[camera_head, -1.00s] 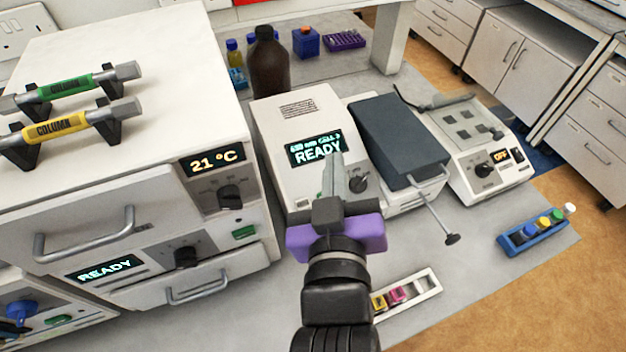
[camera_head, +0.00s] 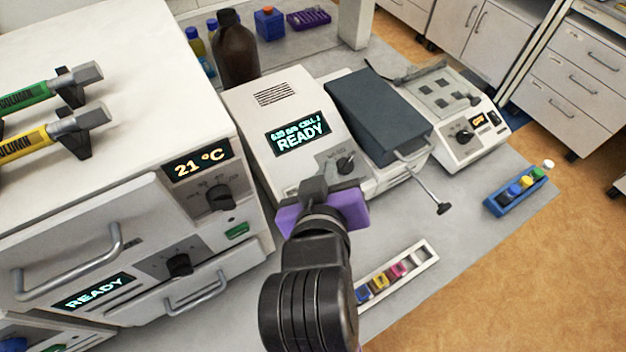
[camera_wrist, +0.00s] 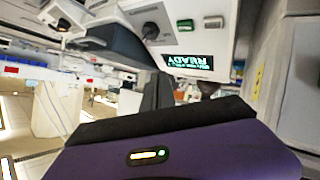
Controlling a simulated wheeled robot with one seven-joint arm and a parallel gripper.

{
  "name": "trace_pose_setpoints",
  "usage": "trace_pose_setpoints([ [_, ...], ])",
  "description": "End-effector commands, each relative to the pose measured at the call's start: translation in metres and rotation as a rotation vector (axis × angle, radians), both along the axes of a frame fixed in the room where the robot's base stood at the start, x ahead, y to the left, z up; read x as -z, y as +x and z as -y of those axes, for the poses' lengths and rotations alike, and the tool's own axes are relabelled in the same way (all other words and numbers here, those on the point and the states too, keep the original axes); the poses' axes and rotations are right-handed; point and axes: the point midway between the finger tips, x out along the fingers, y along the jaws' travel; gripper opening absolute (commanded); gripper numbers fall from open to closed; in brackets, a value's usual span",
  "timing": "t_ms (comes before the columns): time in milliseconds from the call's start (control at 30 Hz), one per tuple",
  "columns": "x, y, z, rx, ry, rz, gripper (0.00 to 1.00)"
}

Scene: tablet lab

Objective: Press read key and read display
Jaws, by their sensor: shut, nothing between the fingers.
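The white instrument (camera_head: 265,125) shows "READY" on its display (camera_head: 298,134), with a smaller line ending in "CELL" and a digit above it. The display also shows upside down in the wrist view (camera_wrist: 190,63). A black knob (camera_head: 345,162) sits below it at the right. In the wrist view, a green key (camera_wrist: 185,25) and a pale key (camera_wrist: 213,22) are on the front panel; my gripper hides them in the head view. My gripper (camera_head: 316,184), with a purple body, is shut and empty in front of the lower panel. I cannot tell whether it touches.
A grey-lidded unit (camera_head: 375,115) with a protruding rod (camera_head: 440,207) stands at the right. A cuvette rack (camera_head: 400,270) lies on the bench near my arm. A brown bottle (camera_head: 235,50) stands behind. An oven (camera_head: 150,215) stands at the left.

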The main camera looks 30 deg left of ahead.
Motion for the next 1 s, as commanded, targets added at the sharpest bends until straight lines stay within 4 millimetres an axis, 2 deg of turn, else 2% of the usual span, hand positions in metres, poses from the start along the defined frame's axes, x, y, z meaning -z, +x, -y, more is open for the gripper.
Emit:
trace_pose_setpoints([
  [33,0.009,0.001,-0.002,-0.001,0.000,-0.001,0.00],
  [433,0.056,0.011,-0.020,-0.002,0.001,0.000,0.00],
  [700,0.073,0.016,-0.027,0.001,0.000,0.001,0.00],
  [1000,0.075,0.017,-0.029,0.000,0.001,0.001,0.00],
])
